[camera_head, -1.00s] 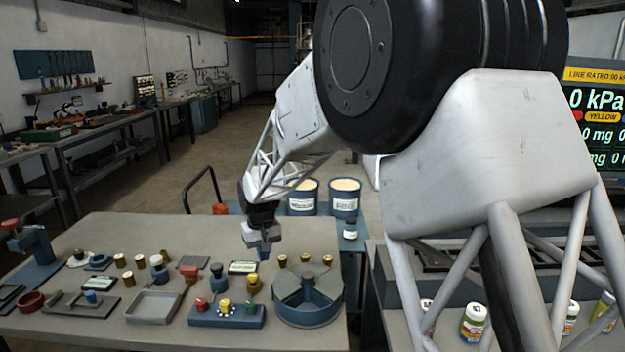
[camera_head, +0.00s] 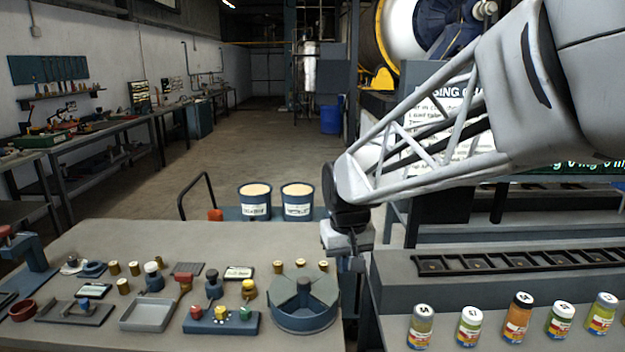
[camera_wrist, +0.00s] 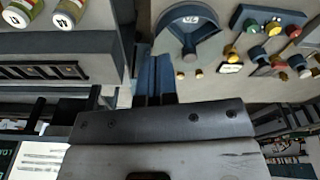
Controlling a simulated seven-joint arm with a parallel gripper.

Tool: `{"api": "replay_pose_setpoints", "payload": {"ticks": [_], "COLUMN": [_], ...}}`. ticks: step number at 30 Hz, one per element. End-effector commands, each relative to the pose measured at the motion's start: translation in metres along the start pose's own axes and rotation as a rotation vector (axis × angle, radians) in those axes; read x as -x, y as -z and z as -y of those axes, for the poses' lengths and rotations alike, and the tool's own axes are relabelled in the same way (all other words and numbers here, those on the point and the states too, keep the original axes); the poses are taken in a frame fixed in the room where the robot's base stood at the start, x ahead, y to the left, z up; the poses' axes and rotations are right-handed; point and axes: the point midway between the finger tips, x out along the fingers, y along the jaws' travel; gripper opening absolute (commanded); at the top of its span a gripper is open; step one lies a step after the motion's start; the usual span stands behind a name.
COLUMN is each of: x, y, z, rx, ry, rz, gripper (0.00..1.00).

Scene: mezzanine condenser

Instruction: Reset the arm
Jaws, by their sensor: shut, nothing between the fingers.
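My gripper (camera_head: 350,262) hangs from my arm at the right edge of the grey workbench (camera_head: 120,240), over the gap between that bench and the rack on the right. It is shut and empty, pointing down. In the wrist view its fingers (camera_wrist: 158,80) lie side by side, with the round blue divided tray (camera_wrist: 190,40) beyond them. In the head view the round tray (camera_head: 305,318) stands to the left of my gripper and is apart from it.
A dark slotted rail (camera_head: 480,262) lies on the raised shelf at right, with several labelled jars (camera_head: 517,318) in front. A blue block with coloured knobs (camera_head: 222,328) and a shallow grey tray (camera_head: 148,315) sit on the bench. Two tubs (camera_head: 255,203) stand behind it.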

Motion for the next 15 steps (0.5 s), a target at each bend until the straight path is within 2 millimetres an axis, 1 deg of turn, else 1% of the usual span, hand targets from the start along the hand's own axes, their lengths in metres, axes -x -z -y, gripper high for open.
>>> {"api": "replay_pose_setpoints", "payload": {"ticks": [1, 6, 15], "x": [0.005, 0.017, 0.028], "y": [-0.014, -0.058, -0.137], "z": [-0.006, -0.023, -0.045], "rx": [-0.014, -0.056, -0.131], "ry": [-0.002, -0.008, -0.020], "rz": [-0.007, -0.026, -0.057], "gripper": [0.00, 0.00, 0.00]}}
